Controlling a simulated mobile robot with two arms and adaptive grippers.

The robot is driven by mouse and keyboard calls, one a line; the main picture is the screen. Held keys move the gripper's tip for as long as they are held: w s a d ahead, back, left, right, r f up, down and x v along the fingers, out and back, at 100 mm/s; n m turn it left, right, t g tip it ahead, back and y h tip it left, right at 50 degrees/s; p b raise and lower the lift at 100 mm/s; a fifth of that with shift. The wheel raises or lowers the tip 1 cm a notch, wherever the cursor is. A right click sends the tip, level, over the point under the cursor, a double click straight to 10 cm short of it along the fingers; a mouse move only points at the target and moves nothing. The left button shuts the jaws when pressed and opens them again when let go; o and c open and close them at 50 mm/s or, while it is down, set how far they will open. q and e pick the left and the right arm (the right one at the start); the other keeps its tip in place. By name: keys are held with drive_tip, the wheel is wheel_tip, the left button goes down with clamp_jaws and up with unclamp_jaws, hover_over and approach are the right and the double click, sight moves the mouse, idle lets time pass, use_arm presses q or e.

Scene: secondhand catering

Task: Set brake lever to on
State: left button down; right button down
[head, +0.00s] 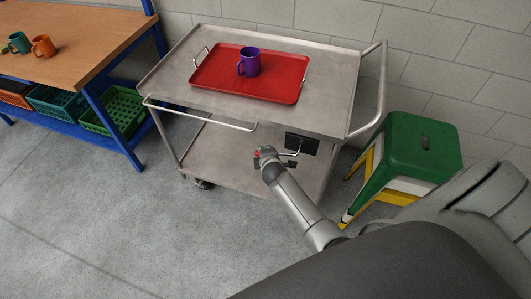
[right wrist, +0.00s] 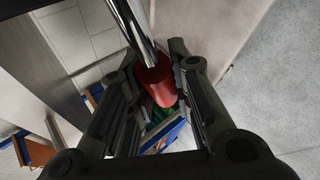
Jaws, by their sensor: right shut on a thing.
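The brake lever is a metal rod (head: 289,153) that comes out of a black plate (head: 302,143) on the near right side of the steel cart (head: 330,97). In the right wrist view, the rod (right wrist: 134,22) ends in a red grip (right wrist: 157,82). My right gripper (head: 264,153) is at the lever's end, and a bit of red shows between its fingers. In the right wrist view, the gripper's fingers (right wrist: 150,72) are on both sides of the red grip, shut on it. My left gripper is in neither view.
A red tray (head: 275,83) with a purple mug (head: 250,62) sits on the cart's top. A green-topped stool (head: 415,145) stands right of the cart. A wooden workbench (head: 85,35) with orange and teal mugs is at left. Floor between bench and cart is clear.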

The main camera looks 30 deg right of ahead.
drive_tip(key=shift+a, duration=0.1)
drive_tip(key=c, duration=1.3)
unclamp_jaws()
drive_tip(key=shift+w+f, duration=0.1)
drive_tip(key=shift+f, duration=0.05)
drive_tip(key=v, duration=1.2)
